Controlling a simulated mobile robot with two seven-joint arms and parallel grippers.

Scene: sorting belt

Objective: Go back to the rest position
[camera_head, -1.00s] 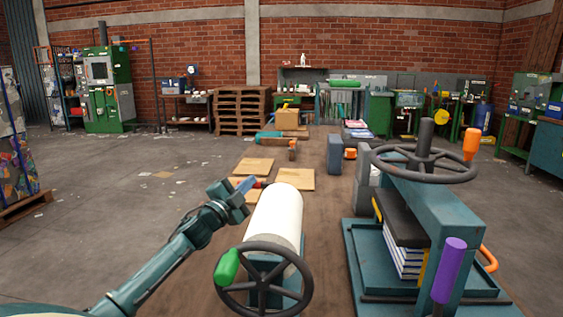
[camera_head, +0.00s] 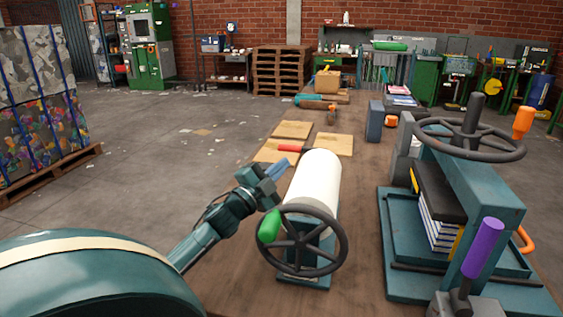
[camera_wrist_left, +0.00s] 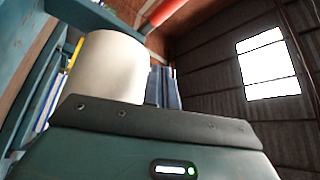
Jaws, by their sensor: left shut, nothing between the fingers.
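My left gripper (camera_head: 278,168) is shut and empty. In the head view it is just left of the white roller (camera_head: 317,182), over the left edge of the bench, with its blue fingers pointing away from me. In the left wrist view the fingers (camera_wrist_left: 168,88) show beside the large white roller (camera_wrist_left: 108,66).
A black handwheel (camera_head: 302,241) with a green knob fronts the roller. A teal press (camera_head: 490,190) holding books stands at the right. Boards (camera_head: 292,130) and a red-handled tool (camera_head: 291,148) lie on the bench (camera_head: 230,285). The floor at left is open.

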